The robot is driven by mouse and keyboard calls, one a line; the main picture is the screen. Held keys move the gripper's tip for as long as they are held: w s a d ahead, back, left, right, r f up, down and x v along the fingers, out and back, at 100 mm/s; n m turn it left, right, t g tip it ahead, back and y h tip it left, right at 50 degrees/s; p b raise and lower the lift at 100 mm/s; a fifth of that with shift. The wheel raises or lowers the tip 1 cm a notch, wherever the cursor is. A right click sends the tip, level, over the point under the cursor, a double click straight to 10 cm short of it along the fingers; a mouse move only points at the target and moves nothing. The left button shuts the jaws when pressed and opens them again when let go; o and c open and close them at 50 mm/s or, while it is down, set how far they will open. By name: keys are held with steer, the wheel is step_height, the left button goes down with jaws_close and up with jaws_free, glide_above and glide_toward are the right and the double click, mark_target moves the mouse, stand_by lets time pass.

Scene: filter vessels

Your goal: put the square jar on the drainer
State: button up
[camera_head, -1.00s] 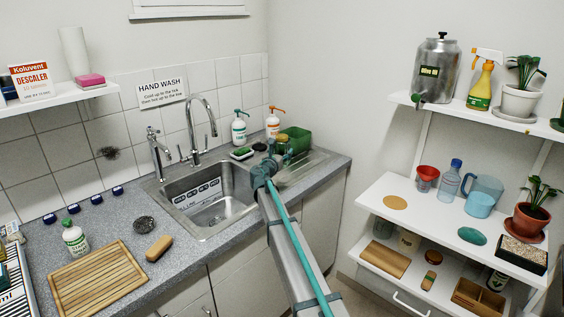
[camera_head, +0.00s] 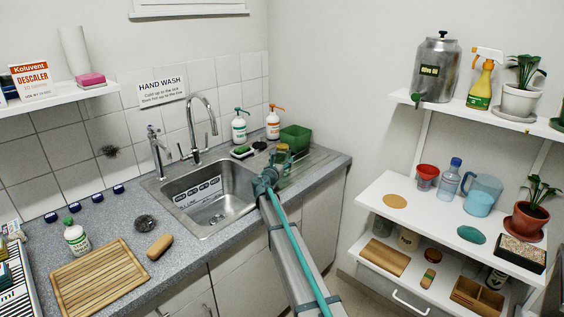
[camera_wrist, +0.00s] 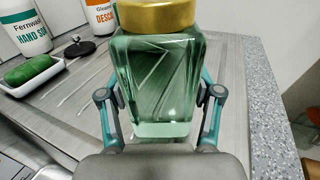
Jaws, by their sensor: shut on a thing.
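The square jar (camera_wrist: 157,85) is clear greenish glass with a gold lid, upright in the wrist view between the two fingers of my gripper (camera_wrist: 160,100). My gripper is shut on its sides. In the head view the jar (camera_head: 282,158) is small and partly hidden by my gripper (camera_head: 268,180). The drainer is the ridged steel board (camera_head: 318,158) right of the sink basin; it also shows in the wrist view (camera_wrist: 75,108). The jar is over the drainer, low down. I cannot tell whether its base touches the steel.
A green tub (camera_head: 296,137) stands behind the jar. Two pump bottles, a white one (camera_head: 239,128) and one with an orange pump (camera_head: 273,124), stand at the wall. A green sponge (camera_wrist: 30,70) lies on a dish at left. The drainer's right side is clear.

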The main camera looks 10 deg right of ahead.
steer(key=o, duration=0.9)
steer(key=shift+f, duration=0.15)
steer(key=shift+c, duration=0.2)
steer(key=o, duration=0.4)
steer(key=shift+o, duration=0.2)
steer(key=shift+r, duration=0.2)
steer(key=b+v, duration=0.2)
steer(key=v, duration=1)
